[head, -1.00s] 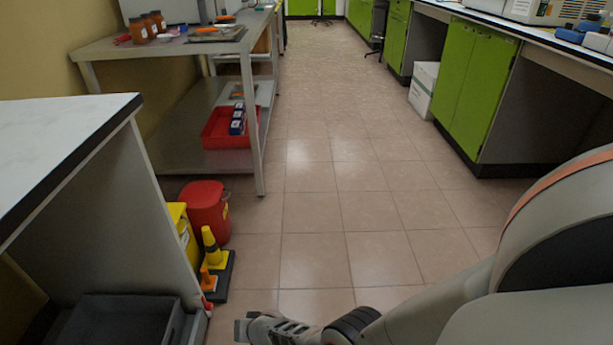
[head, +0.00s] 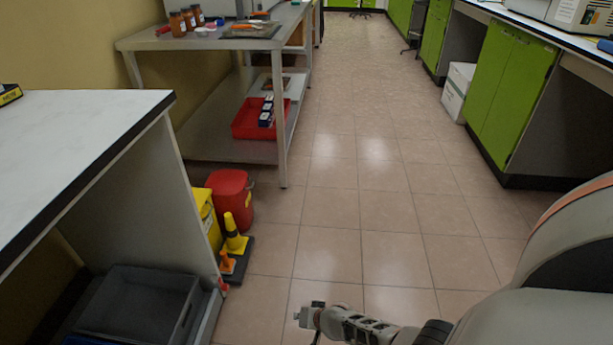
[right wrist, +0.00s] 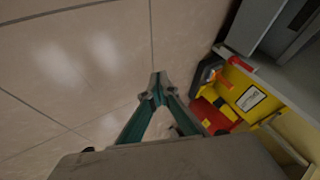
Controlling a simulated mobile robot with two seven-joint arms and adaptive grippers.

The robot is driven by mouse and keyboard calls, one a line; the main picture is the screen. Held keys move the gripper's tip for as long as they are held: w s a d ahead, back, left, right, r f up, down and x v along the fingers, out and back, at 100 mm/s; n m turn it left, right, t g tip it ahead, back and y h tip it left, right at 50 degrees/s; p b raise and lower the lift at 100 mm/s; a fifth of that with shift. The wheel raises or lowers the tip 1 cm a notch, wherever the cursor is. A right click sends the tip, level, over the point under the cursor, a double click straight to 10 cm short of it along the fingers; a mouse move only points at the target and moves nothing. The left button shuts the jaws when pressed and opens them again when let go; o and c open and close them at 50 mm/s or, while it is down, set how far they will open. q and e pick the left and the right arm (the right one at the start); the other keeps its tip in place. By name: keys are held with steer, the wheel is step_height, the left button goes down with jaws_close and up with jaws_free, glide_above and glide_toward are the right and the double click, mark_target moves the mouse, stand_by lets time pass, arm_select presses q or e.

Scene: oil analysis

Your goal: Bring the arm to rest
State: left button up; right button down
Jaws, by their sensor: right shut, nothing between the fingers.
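My right arm (head: 560,270) comes in from the lower right of the head view. Its gripper (head: 306,318) hangs low over the tiled floor near the bottom centre. In the right wrist view the two fingertips (right wrist: 157,84) meet with nothing between them, so the right gripper is shut and empty. Floor tiles lie below the fingertips. My left gripper is not in view.
A white-topped bench (head: 75,135) stands at left with a grey tray (head: 140,305) beneath. A red bin (head: 230,195), yellow container (head: 206,215) and small cones (head: 234,240) stand beside it. A metal table (head: 215,150) and green cabinets (head: 510,90) flank the clear floor aisle (head: 360,190).

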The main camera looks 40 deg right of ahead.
steer(key=shift+s+d, duration=0.5)
steer(key=shift+s, duration=0.1)
